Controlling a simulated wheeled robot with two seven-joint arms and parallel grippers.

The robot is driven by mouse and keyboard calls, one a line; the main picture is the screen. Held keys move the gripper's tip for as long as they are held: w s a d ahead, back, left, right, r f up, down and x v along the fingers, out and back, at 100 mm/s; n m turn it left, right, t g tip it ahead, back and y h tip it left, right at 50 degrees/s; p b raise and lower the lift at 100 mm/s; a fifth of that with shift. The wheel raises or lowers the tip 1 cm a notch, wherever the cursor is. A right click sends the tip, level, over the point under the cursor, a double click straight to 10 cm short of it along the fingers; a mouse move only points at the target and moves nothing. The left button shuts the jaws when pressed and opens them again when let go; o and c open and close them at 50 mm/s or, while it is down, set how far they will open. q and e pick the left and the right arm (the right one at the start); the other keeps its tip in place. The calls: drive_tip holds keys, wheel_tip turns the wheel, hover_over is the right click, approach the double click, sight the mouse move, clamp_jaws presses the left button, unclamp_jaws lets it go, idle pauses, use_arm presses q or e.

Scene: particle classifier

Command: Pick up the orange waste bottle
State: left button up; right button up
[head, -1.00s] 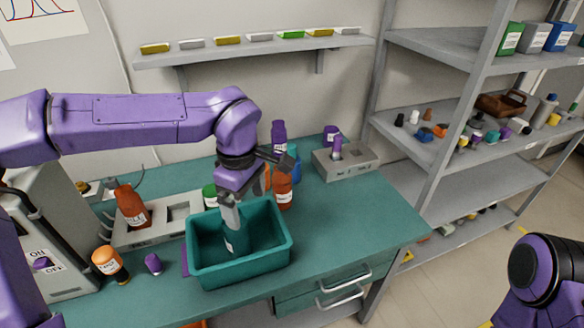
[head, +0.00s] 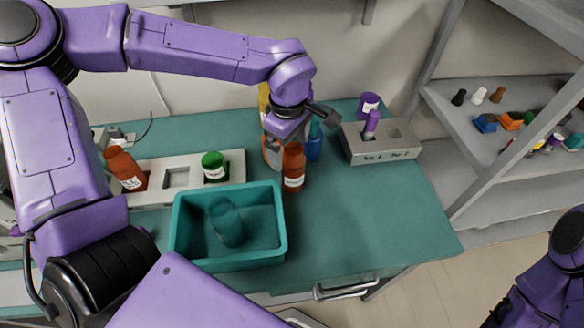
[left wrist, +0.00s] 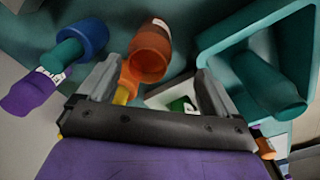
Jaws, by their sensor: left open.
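The orange waste bottle (head: 272,153) stands at the back of the bench, with a pale label, mostly hidden behind my left gripper and a brown-red bottle (head: 293,170). In the left wrist view an orange part (left wrist: 129,80) shows between my fingers, close to the left-hand one. My left gripper (left wrist: 160,92) is open and empty. In the head view it is over the orange bottle, and its fingertips are hidden. I cannot tell whether a finger touches the bottle. My right gripper's fingers are not in view.
A teal bin (head: 180,225) holds a teal bottle (head: 227,222). Grey racks (head: 378,152) flank the group. The bench front right is clear.

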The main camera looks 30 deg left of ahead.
sight(293, 150)
use_arm(q)
drive_tip(key=f, duration=0.2)
drive_tip(key=w+f, duration=0.2)
drive_tip(key=f, duration=0.1)
drive_tip(key=shift+w+d+f, duration=0.15)
drive_tip(key=shift+f, duration=0.2)
drive_tip(key=shift+s+r, duration=0.3)
drive_tip(key=shift+s, duration=0.2)
drive_tip(key=shift+c, duration=0.5)
drive_tip(key=c, duration=1.3)
